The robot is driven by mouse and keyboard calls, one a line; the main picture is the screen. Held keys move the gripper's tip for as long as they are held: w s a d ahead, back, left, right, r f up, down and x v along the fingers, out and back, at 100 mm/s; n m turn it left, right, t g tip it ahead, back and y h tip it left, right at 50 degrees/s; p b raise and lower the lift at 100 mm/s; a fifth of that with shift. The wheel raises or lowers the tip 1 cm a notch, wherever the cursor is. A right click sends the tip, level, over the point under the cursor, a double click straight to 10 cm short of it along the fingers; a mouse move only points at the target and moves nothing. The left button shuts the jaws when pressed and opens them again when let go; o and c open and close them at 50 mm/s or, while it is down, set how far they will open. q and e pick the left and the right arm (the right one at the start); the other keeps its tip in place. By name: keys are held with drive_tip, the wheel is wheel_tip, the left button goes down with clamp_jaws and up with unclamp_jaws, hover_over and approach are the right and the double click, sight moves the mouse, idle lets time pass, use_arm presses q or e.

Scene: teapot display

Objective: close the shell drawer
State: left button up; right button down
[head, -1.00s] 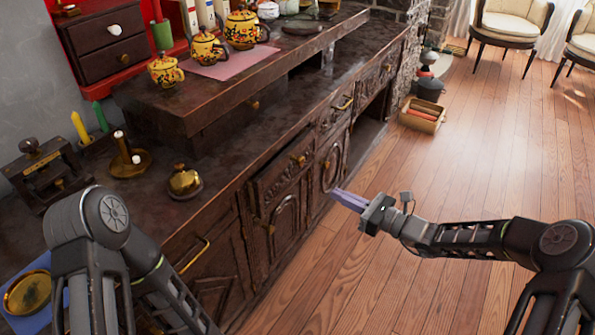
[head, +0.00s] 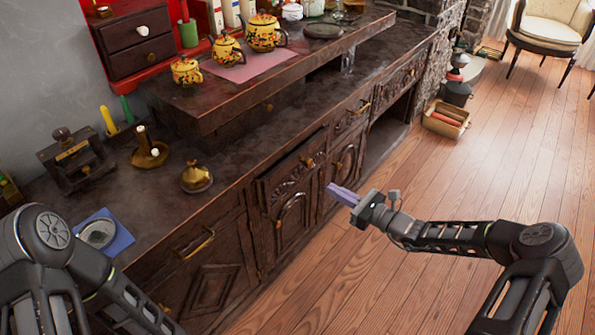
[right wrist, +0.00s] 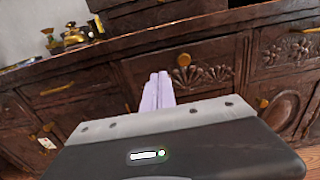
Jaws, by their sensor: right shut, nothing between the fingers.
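The shell drawer (head: 290,181) is in the long dark wooden cabinet, with a carved shell front and a small brass knob (head: 308,161). Its front stands a little out from the cabinet face. In the right wrist view the shell drawer (right wrist: 205,75) is straight ahead, beyond the fingers. My right gripper (head: 334,190) is shut and empty, its pale purple fingers pointing toward the cabinet, to the right of the drawer front in the head view and apart from it. The right wrist view also shows these fingers (right wrist: 158,88). My left arm shows at lower left; its gripper is out of view.
On the cabinet top stand a brass bell-like pot (head: 196,178), a candle holder (head: 149,155) and a blue mat (head: 119,240). Painted teapots (head: 264,34) are on the raised shelf. A brass handle (head: 196,243) juts from the left drawer.

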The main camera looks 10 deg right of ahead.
sight(289, 164)
drive_tip(key=shift+w+a, duration=0.1)
drive_tip(key=b+x, duration=0.2)
drive_tip(key=x, duration=1.1)
drive_tip(key=shift+w+a, duration=0.15)
drive_tip(key=shift+w, duration=0.15)
drive_tip(key=shift+w+a+f+b, duration=0.15)
drive_tip(key=shift+w+a+b, duration=0.15)
drive_tip(key=shift+b, duration=0.05)
drive_tip(key=b+x, duration=0.2)
drive_tip(key=x, duration=0.1)
drive_tip(key=shift+w+a, duration=0.1)
drive_tip(key=shift+w, duration=0.1)
drive_tip(key=shift+r, duration=0.4)
